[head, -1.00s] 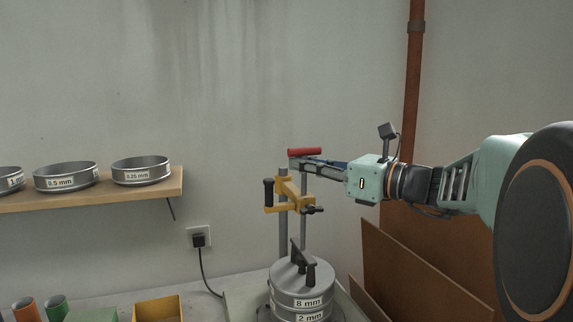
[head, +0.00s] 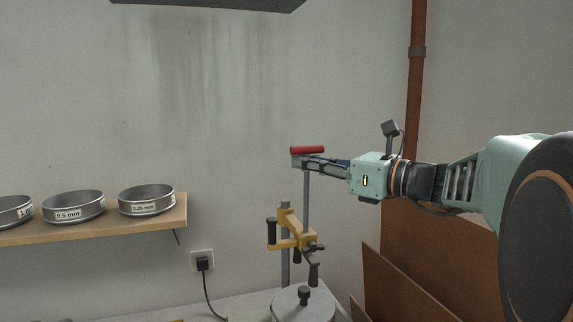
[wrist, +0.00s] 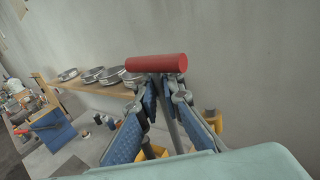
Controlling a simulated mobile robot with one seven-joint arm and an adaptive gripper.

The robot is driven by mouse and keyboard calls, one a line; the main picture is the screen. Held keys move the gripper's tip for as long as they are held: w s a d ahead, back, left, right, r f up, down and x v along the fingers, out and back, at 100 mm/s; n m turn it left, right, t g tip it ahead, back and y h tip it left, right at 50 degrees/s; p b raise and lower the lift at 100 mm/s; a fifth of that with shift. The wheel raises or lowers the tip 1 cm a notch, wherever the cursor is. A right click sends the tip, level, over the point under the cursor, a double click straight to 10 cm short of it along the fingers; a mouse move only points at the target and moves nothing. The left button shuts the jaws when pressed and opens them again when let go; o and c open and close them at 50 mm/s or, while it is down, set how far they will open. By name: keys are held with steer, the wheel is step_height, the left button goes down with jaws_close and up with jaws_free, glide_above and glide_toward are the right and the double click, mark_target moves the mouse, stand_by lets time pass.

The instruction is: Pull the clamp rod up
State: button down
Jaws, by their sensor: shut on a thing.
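The clamp rod (head: 306,200) is a thin grey upright rod with a red crossbar handle (head: 298,150) on top. My gripper (head: 306,163) is shut on the rod just below the handle. In the wrist view, the red handle (wrist: 157,63) lies across above the fingertips (wrist: 163,84), and the rod (wrist: 169,115) runs down between the blue-padded fingers. The rod passes through a yellow bracket (head: 290,236) on a grey post (head: 285,265). A dark clamp foot (head: 314,275) hangs below the bracket. The lid (head: 290,305) with its black knob (head: 304,293) lies lower, apart from the foot.
A wooden shelf (head: 95,222) at the left holds several labelled sieves (head: 147,199). A wall socket (head: 203,262) with a cable is behind the bench. Brown boards (head: 415,285) lean at the right, before a rust-coloured pipe (head: 417,70). Air above the handle is clear.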

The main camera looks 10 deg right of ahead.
steer(key=c, duration=2.1)
jaws_free()
steer(key=shift+s, duration=0.1)
steer(key=v, duration=1.2)
